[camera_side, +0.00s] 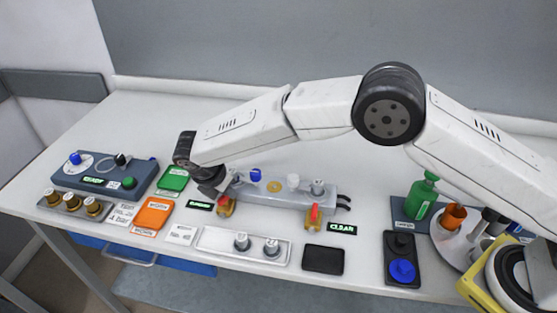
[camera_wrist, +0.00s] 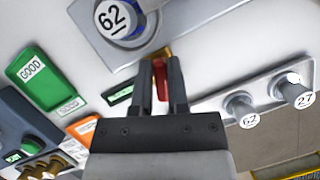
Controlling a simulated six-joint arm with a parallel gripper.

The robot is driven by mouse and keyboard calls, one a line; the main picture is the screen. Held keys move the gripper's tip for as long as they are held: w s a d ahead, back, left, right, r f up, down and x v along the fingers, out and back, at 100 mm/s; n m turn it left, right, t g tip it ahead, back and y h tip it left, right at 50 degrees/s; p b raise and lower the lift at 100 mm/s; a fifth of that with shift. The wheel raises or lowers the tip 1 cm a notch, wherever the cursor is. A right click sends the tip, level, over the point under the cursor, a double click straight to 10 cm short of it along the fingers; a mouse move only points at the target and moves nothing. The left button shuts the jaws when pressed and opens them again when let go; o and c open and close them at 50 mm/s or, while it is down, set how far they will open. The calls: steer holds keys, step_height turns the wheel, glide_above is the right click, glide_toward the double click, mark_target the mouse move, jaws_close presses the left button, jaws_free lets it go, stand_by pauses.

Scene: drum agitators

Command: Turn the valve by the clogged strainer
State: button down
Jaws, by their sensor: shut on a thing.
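A grey strainer block (camera_side: 285,197) lies mid-table with two brass valves at its front edge. The left valve (camera_side: 226,209) stands beside a small black label (camera_side: 199,206) with green letters too small to read. The right valve (camera_side: 314,215) has a red handle and sits by a label reading CLEAR (camera_side: 342,227). My gripper (camera_side: 222,193) is down at the left valve. In the wrist view my gripper (camera_wrist: 161,73) has its two fingers on either side of that valve's red handle (camera_wrist: 160,82), shut on it. The arm hides part of the left valve in the side view.
A white tray (camera_side: 215,245) with two grey knobs lies in front. Green (camera_side: 173,179) and orange (camera_side: 152,216) trays and a dark control box (camera_side: 105,176) are at left. A black pad (camera_side: 323,259) and a green bottle (camera_side: 422,195) are at right.

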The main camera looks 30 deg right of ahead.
steer(key=m+g, duration=0.1)
steer(key=m, duration=0.2)
steer(key=m+g, duration=0.1)
steer(key=m, duration=0.2)
steer(key=shift+s+m+g, duration=0.2)
steer(key=shift+m+g, duration=0.1)
steer(key=m+g, duration=0.1)
steer(key=m, duration=0.2)
steer(key=shift+s+m, duration=0.15)
steer(key=shift+m, duration=0.15)
steer(key=shift+s+m+g+y, duration=0.15)
steer(key=shift+m+g+y, duration=0.4)
steer(key=shift+m, duration=1.15)
steer(key=shift+a+g, duration=0.1)
steer(key=shift+g, duration=0.15)
steer(key=c, duration=0.6)
jaws_free()
steer(key=shift+a+r, duration=0.1)
steer(key=shift+r, duration=0.1)
